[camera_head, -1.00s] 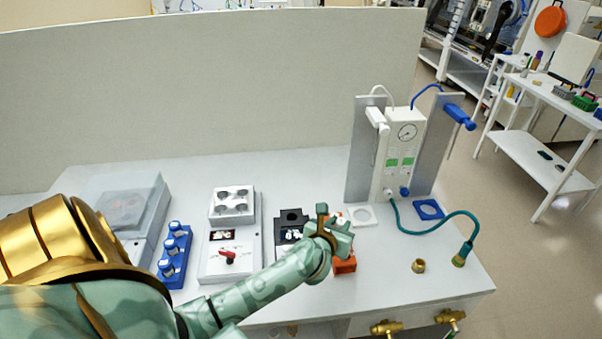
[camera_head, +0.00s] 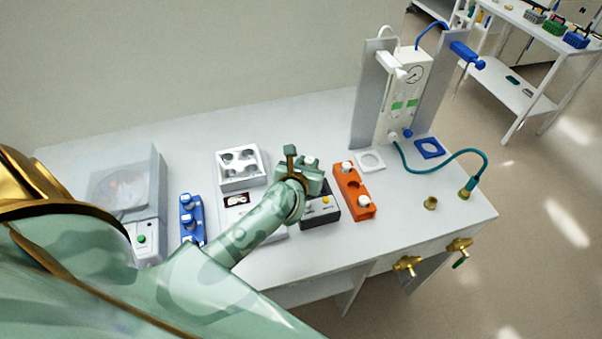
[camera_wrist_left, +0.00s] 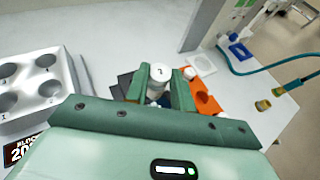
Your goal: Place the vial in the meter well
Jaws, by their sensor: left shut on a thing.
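My left gripper (camera_head: 302,166) is shut on a white-capped vial (camera_wrist_left: 158,76), which shows between the two green fingers in the left wrist view. The gripper is above the dark meter (camera_head: 321,216), which has a yellow button on its front. The gripper and hand hide the rear of the meter and its well in the head view. In the wrist view, dark parts of the meter (camera_wrist_left: 124,84) show left of the fingers. I cannot tell how far the vial is above the well. My right gripper is not in view.
The orange rack (camera_head: 353,188) with white-capped vials stands just right of the meter. To the left are a white block heater (camera_head: 241,180) and a blue rack (camera_head: 187,228). A teal hose (camera_head: 440,172) and brass fitting (camera_head: 430,203) are farther right.

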